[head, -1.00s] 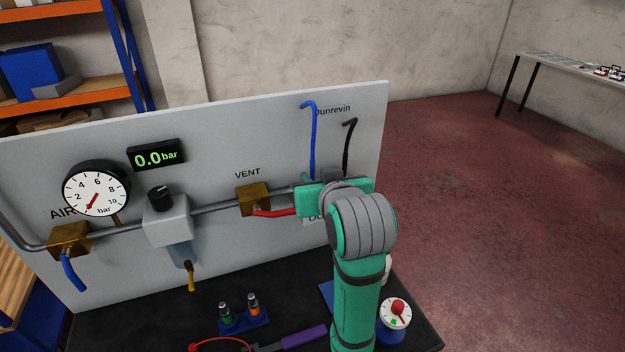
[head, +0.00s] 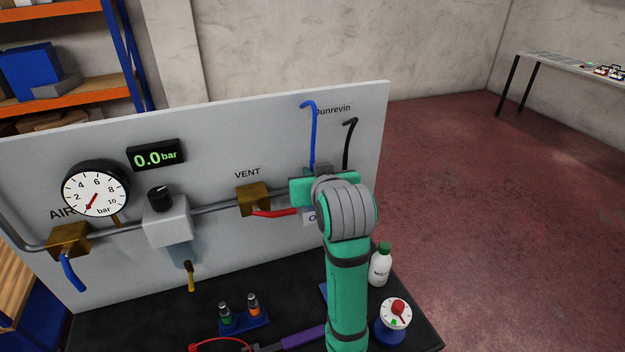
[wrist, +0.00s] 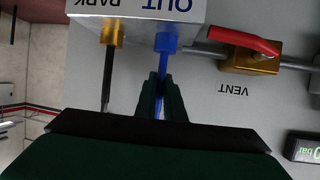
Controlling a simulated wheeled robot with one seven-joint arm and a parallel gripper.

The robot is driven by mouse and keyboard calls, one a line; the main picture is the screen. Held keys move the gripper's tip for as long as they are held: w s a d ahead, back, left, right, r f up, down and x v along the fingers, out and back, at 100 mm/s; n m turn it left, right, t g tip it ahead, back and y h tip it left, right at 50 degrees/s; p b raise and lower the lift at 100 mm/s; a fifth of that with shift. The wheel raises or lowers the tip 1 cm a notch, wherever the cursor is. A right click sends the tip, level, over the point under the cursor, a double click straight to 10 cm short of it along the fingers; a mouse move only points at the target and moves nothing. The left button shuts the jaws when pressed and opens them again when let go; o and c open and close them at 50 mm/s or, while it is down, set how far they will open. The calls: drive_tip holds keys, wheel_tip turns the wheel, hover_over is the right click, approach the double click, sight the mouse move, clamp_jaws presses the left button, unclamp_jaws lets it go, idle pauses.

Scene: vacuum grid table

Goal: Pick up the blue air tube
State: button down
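The blue air tube (head: 313,135) stands up at the right end of the panel, its top bent over like a hook. In the wrist view, which is upside down, its blue end (wrist: 165,42) meets the block face marked OUT. My gripper (wrist: 160,80) has one finger on each side of the tube, close to it. The gap between the fingers is about as narrow as the tube, and I cannot tell whether they press on it. In the head view my gripper and wrist hide the tube's lower part.
The black tube (head: 348,145) stands just right, at PARK. The red VENT lever (head: 272,213) is close on the left. A bottle (head: 381,265), a dial (head: 394,318), a blue holder (head: 243,321) and a purple-handled tool (head: 303,337) are on the table.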

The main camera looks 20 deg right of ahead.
sight(312, 160)
drive_tip(key=shift+r, duration=0.15)
drive_tip(key=shift+r, duration=0.55)
wheel_tip(312, 160, up, 2)
drive_tip(key=shift+r, duration=0.1)
drive_tip(key=d+r+v, duration=0.1)
drive_tip(key=v, duration=0.7)
drive_tip(key=w+r+v, duration=0.1)
drive_tip(key=r+v, duration=0.1)
drive_tip(key=v, duration=0.6)
drive_tip(key=shift+s+d, duration=0.2)
drive_tip(key=shift+d, duration=0.4)
drive_tip(key=shift+r, duration=0.15)
